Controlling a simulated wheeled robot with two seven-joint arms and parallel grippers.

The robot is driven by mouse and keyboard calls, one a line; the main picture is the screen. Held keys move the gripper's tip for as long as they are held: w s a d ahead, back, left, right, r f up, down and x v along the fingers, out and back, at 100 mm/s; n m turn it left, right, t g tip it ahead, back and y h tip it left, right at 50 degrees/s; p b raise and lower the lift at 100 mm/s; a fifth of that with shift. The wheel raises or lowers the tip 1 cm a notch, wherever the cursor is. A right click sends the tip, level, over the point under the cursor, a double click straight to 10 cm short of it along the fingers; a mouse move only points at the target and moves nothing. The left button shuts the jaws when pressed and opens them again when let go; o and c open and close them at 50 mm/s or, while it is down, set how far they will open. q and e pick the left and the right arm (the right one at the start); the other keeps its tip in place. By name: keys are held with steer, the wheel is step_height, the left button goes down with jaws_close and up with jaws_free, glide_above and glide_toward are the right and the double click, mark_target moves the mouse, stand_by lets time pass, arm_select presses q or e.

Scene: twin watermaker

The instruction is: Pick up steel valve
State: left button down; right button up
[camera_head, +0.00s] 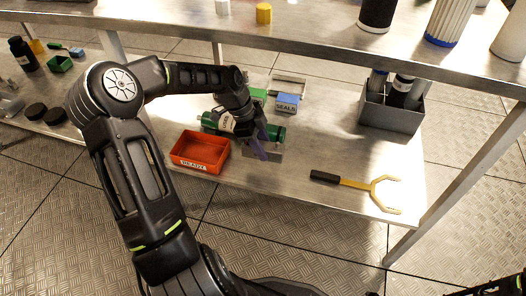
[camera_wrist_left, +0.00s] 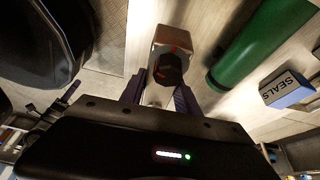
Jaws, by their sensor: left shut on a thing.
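My left gripper (camera_head: 258,148) reaches down over the lower shelf, in the middle of the head view. In the left wrist view the gripper (camera_wrist_left: 161,92) has its two purple-grey fingers on either side of the steel valve (camera_wrist_left: 174,38), shut on it. The valve has a blocky metal body and a dark round knob with red marks (camera_wrist_left: 167,68). In the head view the fingers and arm mostly hide it. I cannot tell whether it is clear of the shelf.
A green cylinder (camera_head: 278,132) lies close behind the gripper. A red READY tray (camera_head: 200,165) is to its left, a blue SEALS box (camera_head: 288,103) behind. A yellow fork wrench (camera_head: 355,183) and a grey bottle caddy (camera_head: 392,117) are to the right. The upper shelf (camera_head: 300,40) overhangs.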

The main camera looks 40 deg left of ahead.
mark_target(267, 146)
arm_select(q)
steer(key=shift+r+p, duration=0.35)
steer(key=shift+r, duration=1.15)
